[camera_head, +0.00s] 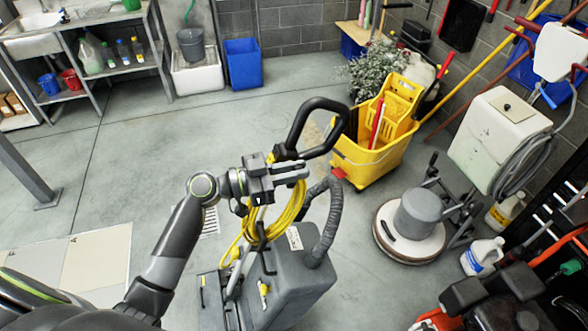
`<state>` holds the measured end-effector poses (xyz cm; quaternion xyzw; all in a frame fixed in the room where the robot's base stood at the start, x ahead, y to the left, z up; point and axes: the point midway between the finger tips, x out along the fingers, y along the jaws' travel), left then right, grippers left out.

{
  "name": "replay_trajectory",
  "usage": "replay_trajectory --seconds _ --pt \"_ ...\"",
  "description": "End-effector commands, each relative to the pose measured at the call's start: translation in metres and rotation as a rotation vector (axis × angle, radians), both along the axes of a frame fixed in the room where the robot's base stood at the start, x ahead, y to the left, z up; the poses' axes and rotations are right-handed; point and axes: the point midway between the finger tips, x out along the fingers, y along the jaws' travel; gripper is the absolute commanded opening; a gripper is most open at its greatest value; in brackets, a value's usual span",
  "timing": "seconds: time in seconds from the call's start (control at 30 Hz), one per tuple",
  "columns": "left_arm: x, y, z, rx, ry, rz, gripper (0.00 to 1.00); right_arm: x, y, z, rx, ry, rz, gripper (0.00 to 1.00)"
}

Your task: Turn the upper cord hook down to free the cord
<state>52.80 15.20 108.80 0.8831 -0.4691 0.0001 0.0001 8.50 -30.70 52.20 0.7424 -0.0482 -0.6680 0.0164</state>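A grey upright floor machine (290,287) stands on the floor at the lower middle, with a black loop handle (345,112) at its top. A yellow cord (290,213) hangs in a long coil on the handle column. My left gripper (290,172) is at the top of this coil, just below the loop handle. It covers the place of the upper cord hook, so I cannot make out the hook or its turn. I cannot tell whether the fingers touch or grip anything. A dark lower hook (261,233) shows by the lower coil. My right gripper is not in view.
A grey ribbed hose (327,225) runs along the machine's right side. A yellow mop bucket (370,160) stands behind it, and a round floor polisher (408,228) to its right. Jugs (481,256) and tools crowd the right edge. The floor (130,185) to the left is mostly clear.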

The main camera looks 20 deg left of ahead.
Motion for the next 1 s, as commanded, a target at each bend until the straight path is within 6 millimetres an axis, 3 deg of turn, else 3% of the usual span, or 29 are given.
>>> replay_trajectory --seconds 0.47,1.0 --pt "0.001 -0.002 0.003 0.062 0.039 0.0 0.0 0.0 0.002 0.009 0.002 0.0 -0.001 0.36" --pt "0.011 -0.016 -0.001 0.434 0.297 0.0 0.0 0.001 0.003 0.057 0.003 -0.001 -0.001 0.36"
